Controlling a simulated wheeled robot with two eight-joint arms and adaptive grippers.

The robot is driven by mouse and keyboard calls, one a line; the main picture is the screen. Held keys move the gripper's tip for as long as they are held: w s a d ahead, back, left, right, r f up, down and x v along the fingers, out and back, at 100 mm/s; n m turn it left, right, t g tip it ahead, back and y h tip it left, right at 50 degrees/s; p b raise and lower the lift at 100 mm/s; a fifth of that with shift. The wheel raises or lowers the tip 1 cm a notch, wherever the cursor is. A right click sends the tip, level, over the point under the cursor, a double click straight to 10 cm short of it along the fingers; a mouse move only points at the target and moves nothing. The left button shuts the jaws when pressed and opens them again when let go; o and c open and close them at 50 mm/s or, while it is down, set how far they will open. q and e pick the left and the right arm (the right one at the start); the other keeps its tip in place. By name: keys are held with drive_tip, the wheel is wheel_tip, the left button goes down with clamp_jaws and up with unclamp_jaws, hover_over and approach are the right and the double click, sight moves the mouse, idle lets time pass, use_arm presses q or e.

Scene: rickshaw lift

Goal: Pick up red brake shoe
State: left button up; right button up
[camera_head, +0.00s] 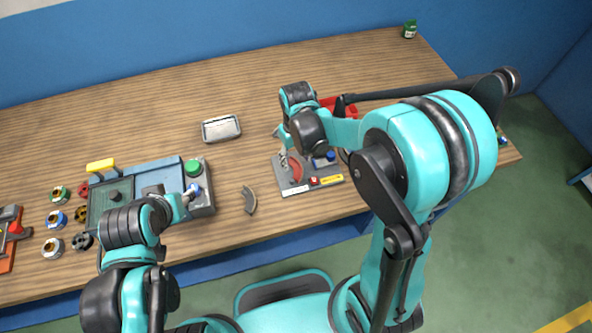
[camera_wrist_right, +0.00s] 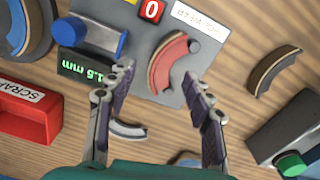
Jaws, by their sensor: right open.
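The red brake shoe (camera_wrist_right: 168,62) is a curved piece lying on a grey gauge station (camera_wrist_right: 190,88) in the right wrist view. In the head view the shoe (camera_head: 295,169) shows small on the station (camera_head: 291,187). My right gripper (camera_wrist_right: 157,80) is open, its fingertips on either side of the shoe's near end, with nothing between them. I cannot tell whether they touch it. In the head view my right gripper (camera_head: 284,150) hangs over the station. My left gripper (camera_head: 190,194) is beside the grey box with the green button; its jaws are too small to judge.
A dark curved shoe (camera_head: 249,199) lies on the bare table left of the station. The station has a blue knob (camera_wrist_right: 93,35) and a 1.5 mm display. A red scrap bin (camera_wrist_right: 25,112) stands close by. A metal tray (camera_head: 221,128) lies further back.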

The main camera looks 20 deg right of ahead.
sight(296, 169)
wheel_tip(296, 169, down, 3)
drive_tip(key=shift+r+b, duration=0.15)
drive_tip(key=shift+b, duration=0.15)
drive_tip(key=shift+r, duration=0.1)
drive_tip(key=shift+c, duration=1.1)
clamp_jaws()
